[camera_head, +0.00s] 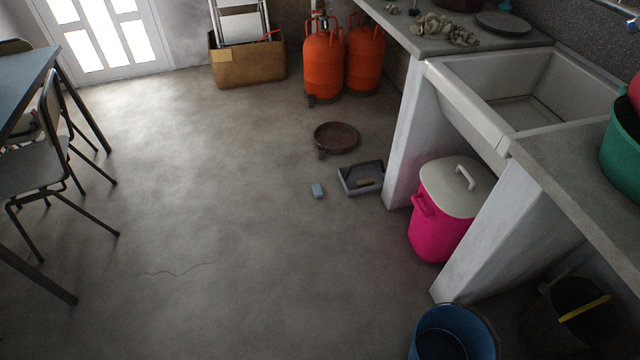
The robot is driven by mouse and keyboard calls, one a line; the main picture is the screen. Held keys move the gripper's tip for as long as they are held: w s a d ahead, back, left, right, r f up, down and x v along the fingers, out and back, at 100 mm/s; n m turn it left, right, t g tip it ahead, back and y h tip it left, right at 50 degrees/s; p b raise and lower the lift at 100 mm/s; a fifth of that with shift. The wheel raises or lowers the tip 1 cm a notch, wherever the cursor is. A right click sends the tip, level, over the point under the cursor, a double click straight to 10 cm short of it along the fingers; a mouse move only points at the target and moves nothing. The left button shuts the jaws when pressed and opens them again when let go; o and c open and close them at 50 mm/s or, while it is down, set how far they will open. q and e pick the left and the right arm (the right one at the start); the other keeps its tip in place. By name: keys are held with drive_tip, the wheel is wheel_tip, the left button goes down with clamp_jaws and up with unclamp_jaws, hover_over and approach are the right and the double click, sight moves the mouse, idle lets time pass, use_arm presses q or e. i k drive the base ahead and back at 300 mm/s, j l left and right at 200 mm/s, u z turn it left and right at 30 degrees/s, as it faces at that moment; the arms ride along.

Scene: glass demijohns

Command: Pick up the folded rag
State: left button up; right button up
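A small light-blue block-like thing (317,190) lies on the concrete floor, left of a grey tray. It may be the folded rag, but it is too small to tell a cloth from a sponge. A crumpled beige cloth (444,29) lies on the counter at the top right; it looks bunched rather than neatly folded. Neither of my grippers shows in the head view.
The grey tray (345,181) and a round rusty pan (337,137) lie on the floor. A pink bin (428,222) stands under the sink (468,108), a blue bucket (455,335) in front. Orange gas bottles (323,66) stand behind. The middle floor is clear; chairs (32,172) stand left.

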sight(317, 191)
drive_tip(key=i+j, duration=0.15)
drive_tip(key=i, duration=0.35)
drive_tip(key=i+j, duration=0.2)
drive_tip(key=i, duration=0.3)
drive_tip(key=i+j+z, duration=0.1)
drive_tip(key=i, duration=0.4)
